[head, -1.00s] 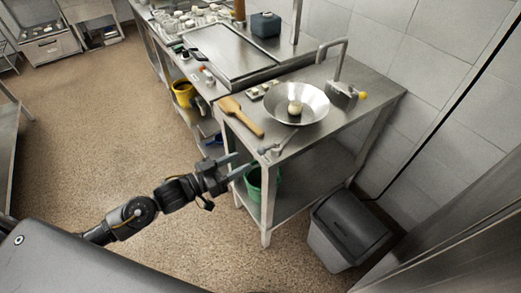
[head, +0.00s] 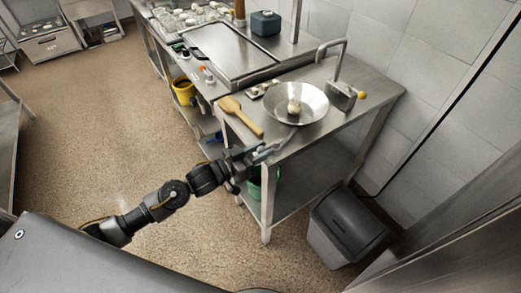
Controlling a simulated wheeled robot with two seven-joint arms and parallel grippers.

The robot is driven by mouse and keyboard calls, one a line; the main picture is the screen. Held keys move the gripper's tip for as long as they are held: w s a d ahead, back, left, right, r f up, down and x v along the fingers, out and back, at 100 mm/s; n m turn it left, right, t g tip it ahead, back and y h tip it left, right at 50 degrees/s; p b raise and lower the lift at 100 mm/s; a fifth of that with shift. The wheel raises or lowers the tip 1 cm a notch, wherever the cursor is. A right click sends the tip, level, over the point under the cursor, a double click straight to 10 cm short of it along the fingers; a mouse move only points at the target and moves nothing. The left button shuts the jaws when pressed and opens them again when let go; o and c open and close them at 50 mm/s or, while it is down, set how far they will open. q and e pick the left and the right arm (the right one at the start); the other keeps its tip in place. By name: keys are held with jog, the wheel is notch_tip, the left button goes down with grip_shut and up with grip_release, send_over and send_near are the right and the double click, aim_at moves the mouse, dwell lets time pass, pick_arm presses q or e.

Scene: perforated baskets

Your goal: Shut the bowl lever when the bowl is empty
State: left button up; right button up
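The metal bowl (head: 314,113) sits on the right-hand steel table. A pale round lump (head: 294,106) lies in it, so the bowl is not empty. A thin lever (head: 283,142) runs from the bowl's front side toward the table's front-left edge. My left gripper (head: 265,151) is at the lever's outer end, with its fingers apart. The fingers overlap the lever end in the picture, and I cannot tell whether they touch it. My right gripper is not in view.
A wooden paddle (head: 241,116) lies left of the bowl. A tap-like fixture with a yellow knob (head: 341,90) stands behind it. A green bucket (head: 254,188) is under the table, and a grey bin (head: 346,226) stands right. The floor at left is clear.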

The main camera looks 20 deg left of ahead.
pick_arm(q)
jog(key=c, duration=0.5)
jog(key=shift+c, duration=0.2)
